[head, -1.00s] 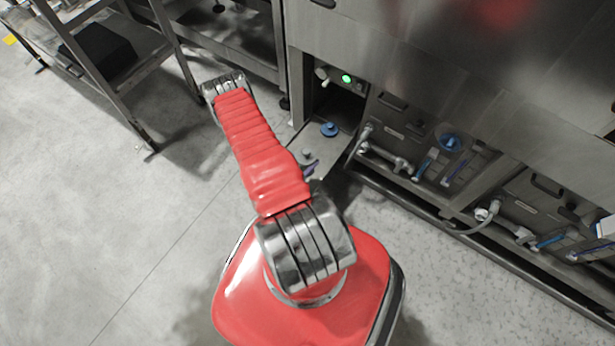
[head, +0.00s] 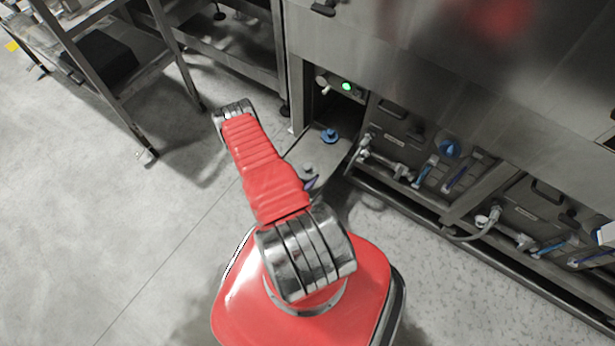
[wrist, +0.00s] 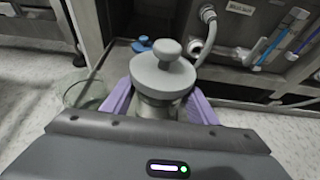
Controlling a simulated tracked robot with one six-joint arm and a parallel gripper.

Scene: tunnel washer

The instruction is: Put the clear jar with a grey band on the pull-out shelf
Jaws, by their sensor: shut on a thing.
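My gripper (wrist: 158,106), with purple fingers, is shut on a jar with a round grey lid and knob (wrist: 163,74). Its body below the lid is largely hidden between the fingers, so I cannot make out a band. In the head view the grey knob (head: 307,168) and a purple finger show just right of my red arm. The pull-out shelf (head: 327,155) sticks out from the low bay of the machine; it also shows behind the jar in the wrist view (wrist: 118,62). The jar appears over the shelf's outer part; I cannot tell whether it touches.
A blue-knobbed object (head: 330,136) stands farther in on the shelf. A clear glass vessel (wrist: 84,92) is left of my gripper. Pipes and valves (head: 385,160) line the machine's lower front on the right. A metal rack (head: 110,75) stands left; open floor lies before it.

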